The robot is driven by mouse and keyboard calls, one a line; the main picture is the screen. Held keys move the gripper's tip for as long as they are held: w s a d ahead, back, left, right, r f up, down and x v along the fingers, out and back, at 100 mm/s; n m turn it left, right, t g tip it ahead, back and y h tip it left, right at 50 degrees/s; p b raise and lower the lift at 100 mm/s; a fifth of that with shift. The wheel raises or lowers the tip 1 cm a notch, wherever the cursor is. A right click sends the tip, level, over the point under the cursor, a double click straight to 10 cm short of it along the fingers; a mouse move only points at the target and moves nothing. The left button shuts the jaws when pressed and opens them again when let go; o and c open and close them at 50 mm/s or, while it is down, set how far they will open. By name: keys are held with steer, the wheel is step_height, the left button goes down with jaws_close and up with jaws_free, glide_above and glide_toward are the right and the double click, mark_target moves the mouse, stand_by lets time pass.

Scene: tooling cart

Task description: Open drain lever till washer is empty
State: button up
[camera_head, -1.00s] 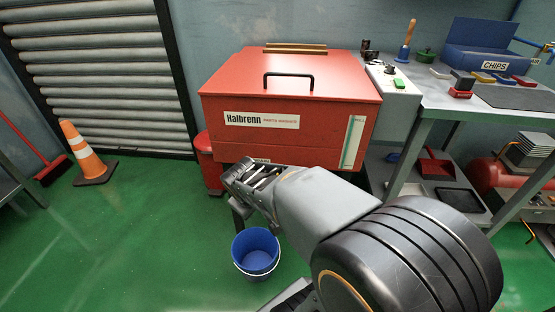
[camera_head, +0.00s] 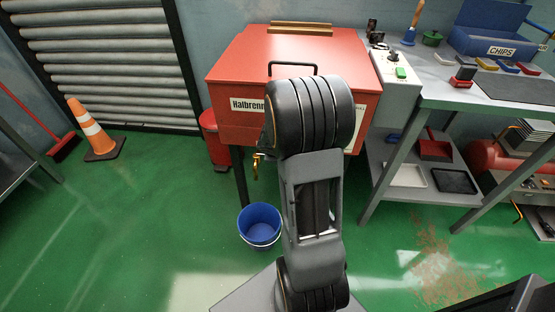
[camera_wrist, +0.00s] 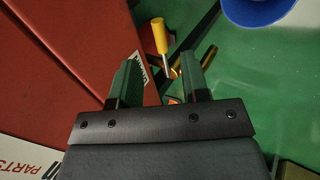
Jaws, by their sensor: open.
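The red parts washer (camera_head: 232,85) stands with its lid down against the back wall. A brass drain tap (camera_head: 257,165) hangs below its front, above the blue bucket (camera_head: 260,219). In the wrist view, the lever's yellow grip (camera_wrist: 160,36) shows beside the brass fitting (camera_wrist: 177,68). My gripper (camera_wrist: 171,56) is open and empty, its two fingers on either side of the grip in the picture, which seems to lie beyond the tips. The bucket's rim (camera_wrist: 258,12) shows at the upper right. In the head view my own arm hides the gripper. No liquid stream is visible.
A grey workbench (camera_head: 440,95) stands on the right. An orange cone (camera_head: 92,130) is far left. Green floor is clear between cone and bucket.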

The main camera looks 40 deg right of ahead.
steer(key=shift+b+x, duration=0.95)
steer(key=shift+x, duration=1.95)
jaws_close()
